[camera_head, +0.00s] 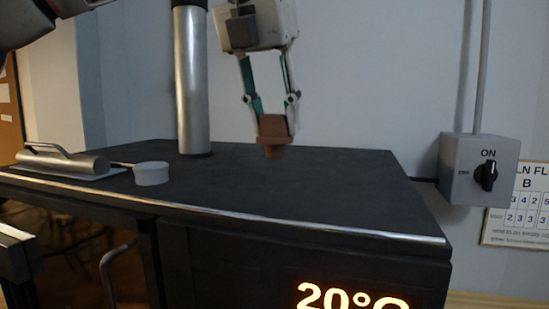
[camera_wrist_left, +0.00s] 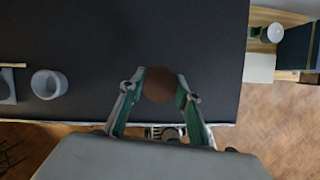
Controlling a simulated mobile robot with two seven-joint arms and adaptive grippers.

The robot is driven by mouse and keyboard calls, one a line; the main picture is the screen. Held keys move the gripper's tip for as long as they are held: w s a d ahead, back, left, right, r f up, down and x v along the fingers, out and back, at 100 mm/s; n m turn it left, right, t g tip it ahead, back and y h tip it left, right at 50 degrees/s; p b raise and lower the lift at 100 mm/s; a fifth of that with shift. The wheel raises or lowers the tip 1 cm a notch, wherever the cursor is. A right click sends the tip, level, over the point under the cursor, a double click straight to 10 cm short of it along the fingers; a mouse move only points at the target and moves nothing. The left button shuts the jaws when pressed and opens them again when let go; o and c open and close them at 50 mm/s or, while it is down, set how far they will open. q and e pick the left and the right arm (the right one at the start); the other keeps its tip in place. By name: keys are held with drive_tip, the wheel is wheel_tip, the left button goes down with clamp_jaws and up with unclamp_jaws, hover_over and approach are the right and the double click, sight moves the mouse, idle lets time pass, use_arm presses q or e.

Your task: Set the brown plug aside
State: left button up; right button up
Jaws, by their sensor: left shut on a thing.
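The brown plug (camera_head: 274,128) is a tapered piece, wide at the top and narrow at the bottom. My left gripper (camera_head: 271,106) is shut on its upper part and holds it upright, narrow end down, over the dark kiln top (camera_head: 330,190). I cannot tell how large the gap under it is. In the left wrist view the plug (camera_wrist_left: 159,85) shows as a brown round between the two fingers of the gripper (camera_wrist_left: 162,92). The kiln top (camera_wrist_left: 160,35) lies below it. My right gripper is not in view.
A grey round cup (camera_head: 152,174) and a metal fitting with a handle (camera_head: 62,163) are on the kiln top's left side. A metal pipe (camera_head: 192,85) rises at the back. A switch box (camera_head: 480,170) is on the wall at right. The kiln top's right part is clear.

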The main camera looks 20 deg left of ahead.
sight(272, 137)
use_arm(q)
drive_tip(key=shift+f, duration=0.85)
wheel_tip(272, 137, down, 4)
drive_tip(key=shift+r+b, duration=0.1)
drive_tip(key=shift+b, duration=0.35)
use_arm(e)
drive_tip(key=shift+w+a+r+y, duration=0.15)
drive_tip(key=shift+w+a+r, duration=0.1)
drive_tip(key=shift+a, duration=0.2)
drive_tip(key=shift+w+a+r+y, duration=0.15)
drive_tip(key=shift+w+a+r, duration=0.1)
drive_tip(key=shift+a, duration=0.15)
use_arm(q)
drive_tip(key=shift+f, duration=0.2)
drive_tip(key=o, duration=1.1)
drive_tip(key=shift+o, duration=0.2)
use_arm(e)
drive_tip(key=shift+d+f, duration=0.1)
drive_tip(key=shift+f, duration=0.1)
